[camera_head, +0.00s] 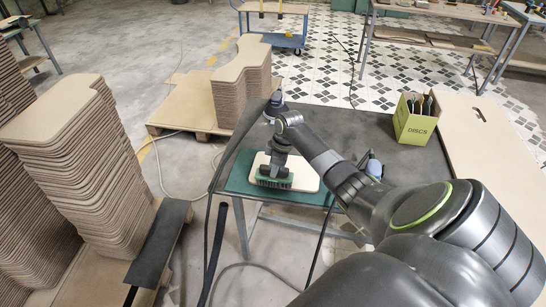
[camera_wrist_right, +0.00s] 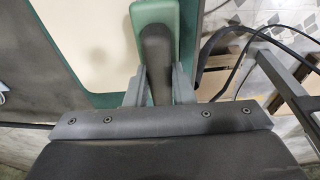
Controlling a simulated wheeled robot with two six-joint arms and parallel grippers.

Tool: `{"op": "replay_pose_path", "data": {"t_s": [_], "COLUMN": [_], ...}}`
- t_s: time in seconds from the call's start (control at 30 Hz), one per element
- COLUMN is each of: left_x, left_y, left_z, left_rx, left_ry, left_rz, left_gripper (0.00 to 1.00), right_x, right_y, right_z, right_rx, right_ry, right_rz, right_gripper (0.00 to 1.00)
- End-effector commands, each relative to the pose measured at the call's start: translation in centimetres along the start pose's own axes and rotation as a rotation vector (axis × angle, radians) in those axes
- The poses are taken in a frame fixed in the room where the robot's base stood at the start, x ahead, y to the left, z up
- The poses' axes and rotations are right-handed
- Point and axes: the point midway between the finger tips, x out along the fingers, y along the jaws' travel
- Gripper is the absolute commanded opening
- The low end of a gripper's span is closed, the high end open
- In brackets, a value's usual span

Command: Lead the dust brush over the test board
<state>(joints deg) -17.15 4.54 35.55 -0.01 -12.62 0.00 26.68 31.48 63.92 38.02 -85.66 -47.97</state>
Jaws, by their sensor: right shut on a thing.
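The dust brush (camera_head: 273,183) has a green body and a dark handle. My right gripper (camera_head: 274,168) is shut on its handle, which also shows between the two fingers in the right wrist view (camera_wrist_right: 157,85). The brush's green body (camera_wrist_right: 168,12) reaches past the handle there. The test board (camera_head: 306,180) is a pale cream panel lying on a green mat (camera_head: 236,183). The brush is over the board's left, near part; whether its bristles touch the board I cannot tell. The board also fills the upper left of the wrist view (camera_wrist_right: 100,45). My left gripper is not in view.
A blue tool (camera_head: 374,168) stands right of the board, partly behind my arm. A yellow-green DISCS box (camera_head: 415,122) stands on the dark tabletop (camera_head: 358,130). Stacks of curved boards (camera_head: 75,165) stand left, another stack (camera_head: 240,88) behind. A dark hose hangs at the table's left edge.

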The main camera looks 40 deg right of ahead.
Motion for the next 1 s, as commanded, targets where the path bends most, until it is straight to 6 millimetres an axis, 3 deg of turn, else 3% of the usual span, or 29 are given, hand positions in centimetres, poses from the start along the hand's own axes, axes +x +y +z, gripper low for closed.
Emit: {"op": "replay_pose_path", "data": {"t_s": [0.23, 0.6, 1.0], "left_x": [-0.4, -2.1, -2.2], "left_y": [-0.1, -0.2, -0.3], "left_z": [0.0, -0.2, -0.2], "left_rx": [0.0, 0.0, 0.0], "left_ry": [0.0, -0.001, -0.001], "left_rz": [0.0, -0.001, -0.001], "left_gripper": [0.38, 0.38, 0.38], "right_x": [-0.2, -0.7, -0.6], "right_y": [0.0, -0.1, -0.1], "right_z": [0.4, 3.0, 3.3], "right_rx": [0.001, 0.002, 0.001], "right_ry": [-0.001, -0.002, -0.001], "right_rz": [-0.002, -0.002, -0.002], "right_gripper": [0.0, 0.0, 0.0]}}
